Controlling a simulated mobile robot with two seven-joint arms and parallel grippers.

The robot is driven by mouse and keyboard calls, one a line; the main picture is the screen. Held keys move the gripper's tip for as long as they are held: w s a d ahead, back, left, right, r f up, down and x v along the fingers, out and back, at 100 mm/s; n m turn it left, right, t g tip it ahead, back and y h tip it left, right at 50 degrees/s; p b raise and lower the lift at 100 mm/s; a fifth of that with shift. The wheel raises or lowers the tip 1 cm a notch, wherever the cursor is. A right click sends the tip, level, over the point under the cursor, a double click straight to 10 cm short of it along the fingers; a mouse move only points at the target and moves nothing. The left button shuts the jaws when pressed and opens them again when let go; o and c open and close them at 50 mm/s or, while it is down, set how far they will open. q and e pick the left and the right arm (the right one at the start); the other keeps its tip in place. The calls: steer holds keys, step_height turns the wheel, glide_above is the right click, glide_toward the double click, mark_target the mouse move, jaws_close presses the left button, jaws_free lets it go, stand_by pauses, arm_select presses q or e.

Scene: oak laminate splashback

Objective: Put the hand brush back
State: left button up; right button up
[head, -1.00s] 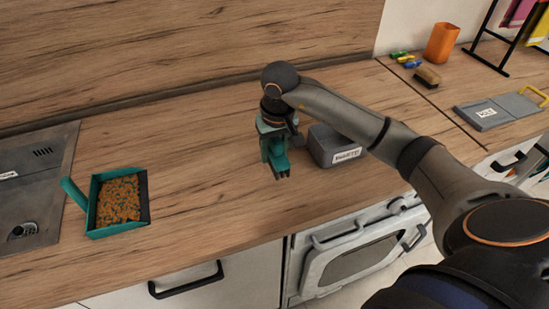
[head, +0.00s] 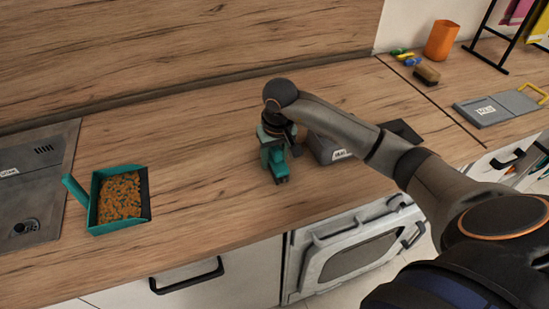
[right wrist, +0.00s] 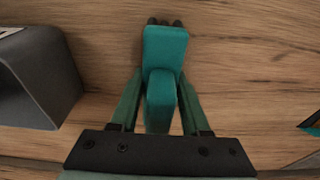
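The hand brush (head: 277,165) is teal, with a dark end, and hangs below my right gripper (head: 272,143) over the middle of the counter. In the right wrist view the brush (right wrist: 165,55) lies between the two green fingers, which are closed on it (right wrist: 158,103). Dark bristle tips show at its far end. I cannot tell whether the brush touches the counter. A teal dustpan (head: 94,215) full of orange-brown crumbs lies to the left, next to the sink. My left gripper is not in view.
A grey labelled bin (head: 326,150) stands just right of the brush, partly behind my arm; a dark flat piece (head: 403,131) shows beyond. An orange cup (head: 441,40), brown brush (head: 427,74) and grey board (head: 494,110) are far right. Counter between dustpan and brush is clear.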

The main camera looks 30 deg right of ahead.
steer(key=o, duration=0.4)
steer(key=shift+s+f, duration=0.2)
steer(key=shift+f, duration=0.2)
steer(key=shift+d, duration=0.1)
steer(key=shift+r+p, duration=0.4)
steer(key=shift+p, duration=0.1)
steer(key=r, duration=0.4)
steer(key=s+r+b, duration=0.1)
steer(key=r, duration=0.7)
steer(key=shift+s+a+r, duration=0.1)
steer(key=shift+s+a, duration=0.05)
steer(key=shift+a, duration=0.1)
